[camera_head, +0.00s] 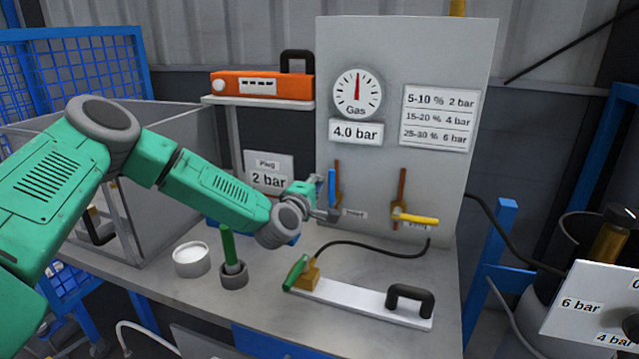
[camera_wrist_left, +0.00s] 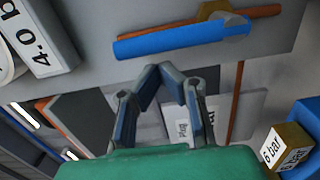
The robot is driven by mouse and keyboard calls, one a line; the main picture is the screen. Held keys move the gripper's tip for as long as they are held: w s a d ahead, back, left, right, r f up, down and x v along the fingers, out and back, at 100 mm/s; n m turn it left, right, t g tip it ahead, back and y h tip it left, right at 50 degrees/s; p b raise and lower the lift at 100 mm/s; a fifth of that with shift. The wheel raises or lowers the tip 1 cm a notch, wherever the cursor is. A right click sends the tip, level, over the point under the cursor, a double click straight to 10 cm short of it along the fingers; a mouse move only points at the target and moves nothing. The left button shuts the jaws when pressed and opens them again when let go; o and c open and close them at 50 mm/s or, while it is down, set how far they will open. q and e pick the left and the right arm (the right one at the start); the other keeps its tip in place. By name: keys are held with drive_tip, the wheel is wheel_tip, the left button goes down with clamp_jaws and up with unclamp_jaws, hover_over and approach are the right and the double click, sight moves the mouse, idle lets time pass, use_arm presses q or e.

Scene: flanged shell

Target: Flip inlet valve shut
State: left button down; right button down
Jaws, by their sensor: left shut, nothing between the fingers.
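A blue valve handle (camera_head: 332,187) stands upright along a brown pipe on the grey panel (camera_head: 390,180); its small label (camera_head: 354,214) seems to read "Inlet". In the left wrist view the blue handle (camera_wrist_left: 180,38) lies parallel to the pipe, just beyond the fingertips. My left gripper (camera_head: 326,213) is shut and empty beside the handle's lower end. In the wrist view its fingers (camera_wrist_left: 161,72) meet at the tips, seemingly apart from the handle. A yellow handle (camera_head: 415,220) lies across a second pipe to the right, partly covering its label. My right gripper is out of view.
A gauge (camera_head: 357,93) sits above a "4.0 bar" sign. On the bench (camera_head: 230,320) are a white cup (camera_head: 192,259), a green-handled piece in a grey holder (camera_head: 233,274), and a white plate with a black handle (camera_head: 365,301) and hose. An orange box (camera_head: 262,85) rests on a shelf.

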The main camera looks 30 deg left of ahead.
sight(332, 181)
use_arm(q)
drive_tip(key=shift+d, duration=0.35)
drive_tip(key=shift+w+d+r+m, duration=0.1)
drive_tip(key=shift+d+m, duration=0.05)
drive_tip(key=shift+m, duration=0.35)
drive_tip(key=shift+d, duration=0.15)
drive_tip(key=shift+w+d+r+m+p, duration=0.15)
drive_tip(key=shift+d+m+p, duration=0.1)
drive_tip(key=shift+d+m, duration=0.4)
drive_tip(key=shift+w+d+r+m+p, duration=0.1)
drive_tip(key=shift+d+m+p, duration=0.2)
drive_tip(key=shift+m, duration=0.65)
drive_tip(key=w+d+f+m+b, duration=0.1)
drive_tip(key=d+f+m, duration=0.4)
drive_tip(key=m, duration=0.7)
drive_tip(key=shift+w+d+f+g+y, duration=0.2)
drive_tip(key=shift+w+d+g+y, duration=0.1)
drive_tip(key=shift+d, duration=0.45)
drive_tip(key=shift+s+d+f, duration=0.1)
drive_tip(key=shift+f, duration=0.1)
